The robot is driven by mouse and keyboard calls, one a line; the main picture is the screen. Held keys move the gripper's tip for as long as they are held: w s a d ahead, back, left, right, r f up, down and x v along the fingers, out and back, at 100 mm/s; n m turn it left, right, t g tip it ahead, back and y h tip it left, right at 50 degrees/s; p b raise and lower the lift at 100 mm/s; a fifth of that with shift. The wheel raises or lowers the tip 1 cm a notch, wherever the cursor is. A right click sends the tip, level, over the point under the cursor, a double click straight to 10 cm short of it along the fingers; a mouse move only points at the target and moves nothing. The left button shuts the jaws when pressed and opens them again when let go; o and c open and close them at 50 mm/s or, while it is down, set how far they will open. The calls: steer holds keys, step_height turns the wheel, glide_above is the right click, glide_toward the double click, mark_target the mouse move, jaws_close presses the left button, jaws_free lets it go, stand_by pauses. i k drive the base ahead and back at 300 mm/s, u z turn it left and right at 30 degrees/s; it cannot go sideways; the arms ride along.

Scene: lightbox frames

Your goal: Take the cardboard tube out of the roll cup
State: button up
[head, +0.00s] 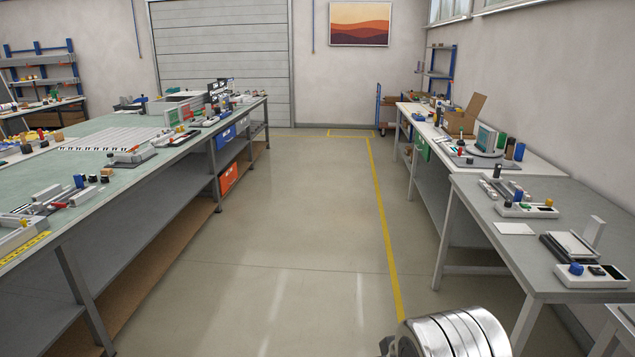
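I cannot make out a cardboard tube or a roll cup for certain among the small items on the benches. Many of those items are too small to tell apart from here. My gripper is not in view. Only a silver, rounded part of my arm shows at the bottom edge, right of the middle.
A long green-topped bench (135,185) on the left bears many small items. On the right, a grey table (470,205) holds several small trays and devices, with a white-topped bench (535,160) behind it. An open cardboard box (465,118) stands there. The aisle floor (290,230) is clear.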

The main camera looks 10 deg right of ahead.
mark_target(510, 152)
steer(key=z, duration=0.1)
steer(key=i, duration=2.15)
steer(key=z, duration=0.6)
steer(key=i, duration=0.7)
steer(key=z, duration=0.9)
steer(key=i, duration=0.7)
steer(key=z, duration=0.35)
steer(key=k, duration=0.65)
steer(key=z, duration=0.05)
